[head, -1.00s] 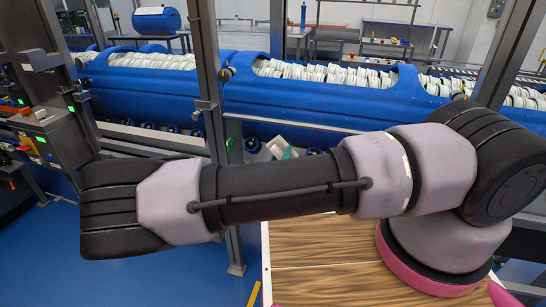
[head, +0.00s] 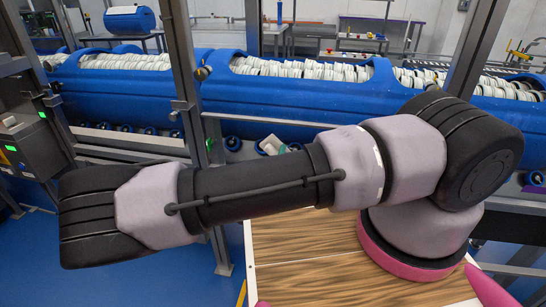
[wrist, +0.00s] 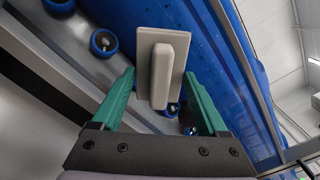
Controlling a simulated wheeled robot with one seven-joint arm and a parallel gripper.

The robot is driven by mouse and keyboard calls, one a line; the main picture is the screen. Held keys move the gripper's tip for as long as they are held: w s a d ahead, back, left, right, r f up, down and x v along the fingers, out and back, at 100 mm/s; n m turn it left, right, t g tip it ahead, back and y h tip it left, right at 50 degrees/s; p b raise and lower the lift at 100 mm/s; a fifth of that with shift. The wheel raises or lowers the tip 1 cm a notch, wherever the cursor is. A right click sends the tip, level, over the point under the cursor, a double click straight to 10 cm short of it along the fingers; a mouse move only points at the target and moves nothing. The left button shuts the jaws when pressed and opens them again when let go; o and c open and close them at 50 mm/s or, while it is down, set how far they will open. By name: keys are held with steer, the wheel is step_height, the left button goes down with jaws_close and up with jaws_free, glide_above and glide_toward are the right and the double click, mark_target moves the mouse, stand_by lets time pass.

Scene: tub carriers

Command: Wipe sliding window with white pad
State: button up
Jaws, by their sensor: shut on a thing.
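The white pad (wrist: 175,60) is a flat off-white plate with a raised grip bar, in the middle of the wrist view. My gripper (wrist: 159,76) has green fingers on either side of the bar and is shut on the pad. In the head view, a small piece of the white pad (head: 270,145) shows above my arm, which hides most of the gripper. The sliding window appears to be the clear panel in the metal frame (head: 187,100) ahead. Its glass is hard to make out, and I cannot tell whether the pad touches it.
Beyond the frame lie long blue tub carriers (head: 290,98) full of white pieces. A control box (head: 30,145) stands at left. A wood-grained top (head: 310,235) lies below my arm. Blue floor (head: 120,270) is open at lower left.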

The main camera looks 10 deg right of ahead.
steer(key=shift+w+a, duration=0.35)
steer(key=shift+a, duration=0.35)
steer(key=shift+w+a, duration=0.35)
steer(key=shift+a, duration=0.3)
steer(key=shift+w+a, duration=0.1)
steer(key=shift+a, duration=0.1)
steer(key=shift+c, duration=0.7)
steer(key=w+a, duration=0.2)
steer(key=a, duration=0.5)
steer(key=shift+a, duration=0.1)
steer(key=shift+v, duration=2.9)
steer(key=shift+s, duration=0.1)
steer(key=shift+v, duration=1.4)
